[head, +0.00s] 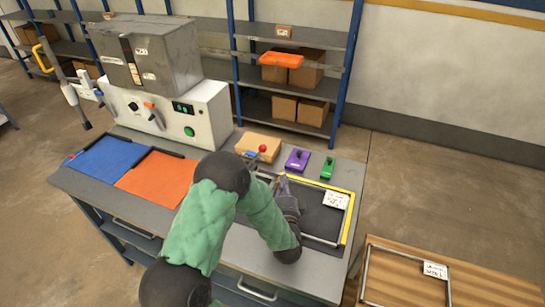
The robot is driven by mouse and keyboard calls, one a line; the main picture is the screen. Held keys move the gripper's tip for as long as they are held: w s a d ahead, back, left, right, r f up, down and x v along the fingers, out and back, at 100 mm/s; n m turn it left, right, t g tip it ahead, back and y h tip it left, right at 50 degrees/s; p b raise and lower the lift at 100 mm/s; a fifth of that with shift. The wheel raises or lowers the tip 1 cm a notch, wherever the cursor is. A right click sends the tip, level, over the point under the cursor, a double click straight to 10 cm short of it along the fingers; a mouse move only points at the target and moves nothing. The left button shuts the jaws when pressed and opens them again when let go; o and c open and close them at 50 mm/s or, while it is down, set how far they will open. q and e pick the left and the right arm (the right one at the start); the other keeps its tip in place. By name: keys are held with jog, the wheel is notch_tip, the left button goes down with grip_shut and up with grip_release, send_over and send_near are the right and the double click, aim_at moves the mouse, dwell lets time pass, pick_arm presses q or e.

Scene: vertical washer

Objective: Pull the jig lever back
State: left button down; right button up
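A small lever with a red ball knob (262,148) shows by a tan block (251,141) at the middle of the bench. A jig with a yellow edge (350,217) and a dark bed holds a metal frame with a white tag (336,201) at the right end of the bench. My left gripper (282,182) is over the left part of this jig, just below the red knob in the picture and seemingly apart from it. Its fingers are small and dark, so their opening is unclear. My forearm hides the jig's near left part. My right gripper is out of view.
Purple (297,160) and green (328,168) fixtures stand behind the jig. Blue (108,158) and orange (157,178) mats lie on the left of the bench (240,242). A white-and-grey washer (170,108) stands behind them. A wooden table (470,290) with another frame is at lower right.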

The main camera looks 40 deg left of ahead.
pick_arm(q)
jog(key=w+a+r+b, duration=0.2)
jog(key=w+a, duration=0.4)
jog(key=a, duration=0.3)
jog(key=shift+a+b, duration=0.4)
jog(key=shift+b, duration=0.15)
jog(key=shift+s+a+r+n+p, duration=0.15)
jog(key=shift+a+r+n+p, duration=0.2)
jog(key=shift+r+n, duration=0.05)
